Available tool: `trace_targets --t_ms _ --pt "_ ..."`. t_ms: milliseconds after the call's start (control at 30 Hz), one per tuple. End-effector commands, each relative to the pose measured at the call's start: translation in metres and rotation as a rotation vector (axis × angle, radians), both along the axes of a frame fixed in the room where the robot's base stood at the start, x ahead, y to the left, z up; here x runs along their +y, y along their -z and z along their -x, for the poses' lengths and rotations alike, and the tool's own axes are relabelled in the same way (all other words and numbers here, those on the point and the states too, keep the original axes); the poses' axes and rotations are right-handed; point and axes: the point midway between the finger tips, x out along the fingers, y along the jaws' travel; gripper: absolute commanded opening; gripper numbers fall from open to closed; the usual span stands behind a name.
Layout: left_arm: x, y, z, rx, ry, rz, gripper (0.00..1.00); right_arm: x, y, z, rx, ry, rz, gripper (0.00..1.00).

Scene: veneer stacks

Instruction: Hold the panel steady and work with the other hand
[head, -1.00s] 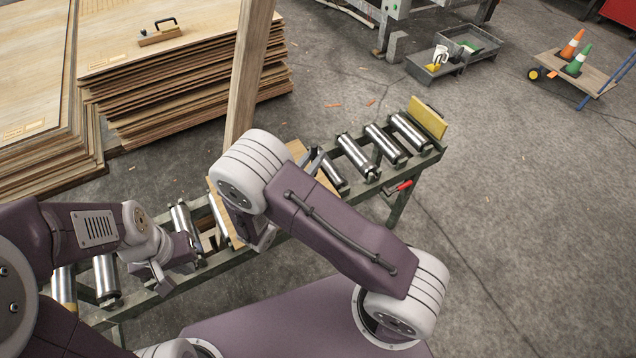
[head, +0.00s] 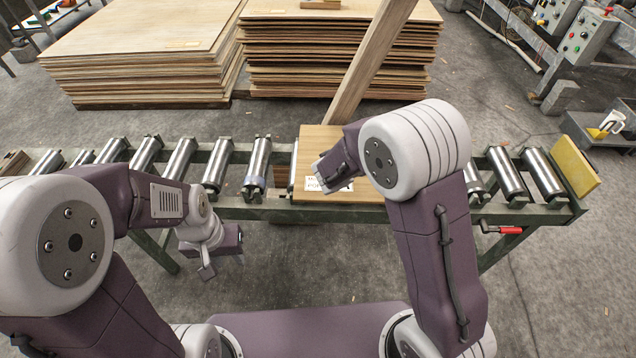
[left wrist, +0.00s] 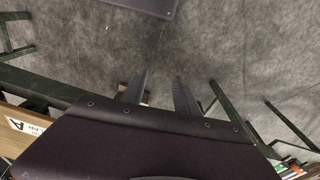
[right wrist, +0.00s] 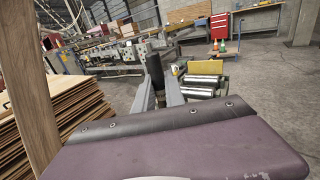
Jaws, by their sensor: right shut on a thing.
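A light wooden panel (head: 316,143) with a white printed label lies on the roller conveyor (head: 232,208). A label-bearing edge (left wrist: 28,126) shows at the left of the left wrist view. My right gripper (head: 328,178) is over the panel, its fingers mostly hidden by my arm. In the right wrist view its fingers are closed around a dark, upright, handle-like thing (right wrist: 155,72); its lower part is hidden. My left gripper (head: 207,268) is in front of the conveyor, left of the panel. In the left wrist view its fingers (left wrist: 160,88) are apart and empty, above the floor.
A wooden post (head: 372,58) leans behind the panel, close to my right arm. Veneer stacks (head: 340,52) stand behind the conveyor. A yellow end plate (head: 574,165) and a red handle (head: 503,230) are at the conveyor's right. The floor in front is clear.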

Motion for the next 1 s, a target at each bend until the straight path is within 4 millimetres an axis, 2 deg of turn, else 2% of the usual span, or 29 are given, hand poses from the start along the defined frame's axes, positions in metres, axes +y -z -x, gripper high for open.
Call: trace_targets --t_ms 67,167,233,300,333,367,433,500,600,700,800,1000 --pt "-0.006 0.011 0.016 0.093 0.002 0.035 0.36 0.0 0.0 0.0 0.0 0.0 0.0 0.0" --pt "-0.032 0.027 0.055 0.314 0.015 0.182 0.36 0.0 0.0 0.0 0.0 0.0 0.0 0.0" --pt "-0.065 0.029 0.08 0.472 0.02 0.375 0.36 0.0 0.0 0.0 0.0 -0.001 0.0 0.0" --pt "-0.104 0.021 0.087 0.564 0.014 0.617 0.36 0.0 0.0 0.0 0.0 -0.001 0.0 0.0" --pt "-0.12 0.016 0.085 0.578 0.006 0.727 0.36 0.0 0.0 0.0 0.0 -0.001 0.0 0.0" --pt "-0.135 0.01 0.078 0.576 -0.007 0.839 0.36 0.0 0.0 0.0 0.0 -0.001 0.0 0.0" --pt "-0.162 -0.001 0.052 0.507 -0.056 1.093 0.36 0.0 0.0 0.0 0.0 -0.001 0.0 0.0" --pt "-0.175 -0.008 0.013 0.36 -0.125 1.302 0.36 0.0 0.0 0.0 0.0 -0.001 0.0 0.0" --pt "-0.17 -0.005 -0.043 0.078 -0.235 1.479 0.36 0.0 0.0 0.0 0.0 -0.001 0.0 0.0" --pt "-0.152 0.005 -0.084 -0.174 -0.322 1.526 0.36 0.0 0.0 0.0 0.0 -0.001 0.0 0.0" --pt "-0.136 0.014 -0.105 -0.334 -0.372 1.517 0.36 0.0 0.0 0.0 0.0 -0.001 0.0 0.0" --pt "-0.127 0.019 -0.115 -0.419 -0.393 1.5 0.36 0.0 0.0 0.0 0.0 -0.001 0.0 0.0"
